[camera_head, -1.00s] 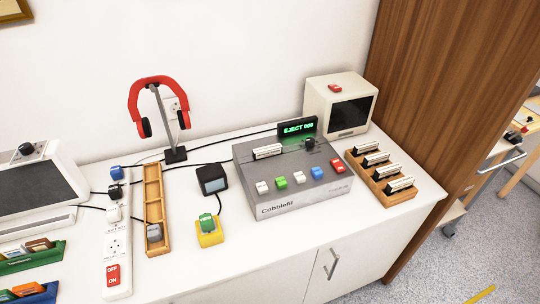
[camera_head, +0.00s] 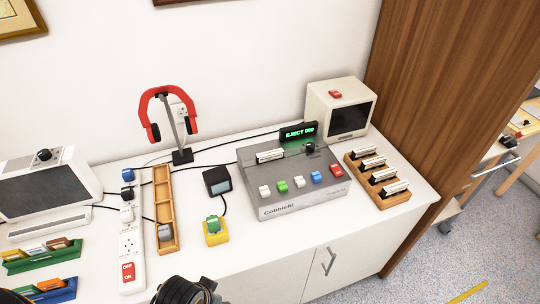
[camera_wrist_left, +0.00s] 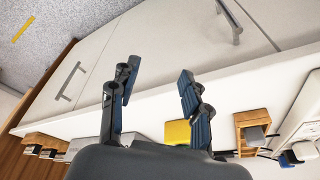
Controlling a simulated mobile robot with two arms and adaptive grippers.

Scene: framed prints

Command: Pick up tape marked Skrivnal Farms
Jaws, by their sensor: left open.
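Several white-labelled tapes (camera_head: 382,176) stand in a wooden rack (camera_head: 399,201) at the right end of the counter. Another white-labelled tape (camera_head: 270,155) sits in the top of the grey Cobblefil machine (camera_head: 300,201). The label print is too small to read, so I cannot tell which is Skrivnal Farms. My left gripper (camera_wrist_left: 158,74) is open and empty in the left wrist view, by the counter's front edge, away from the tapes. A dark part of my arm shows at the bottom of the head view. My right gripper is not in view.
A beige monitor (camera_head: 338,107) stands behind the rack, against a wooden panel. Red headphones on a stand (camera_head: 182,156), a wooden tray (camera_head: 164,200), a yellow-based green switch (camera_head: 216,237) and a power strip (camera_head: 130,250) lie left of the machine. Cables cross the counter.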

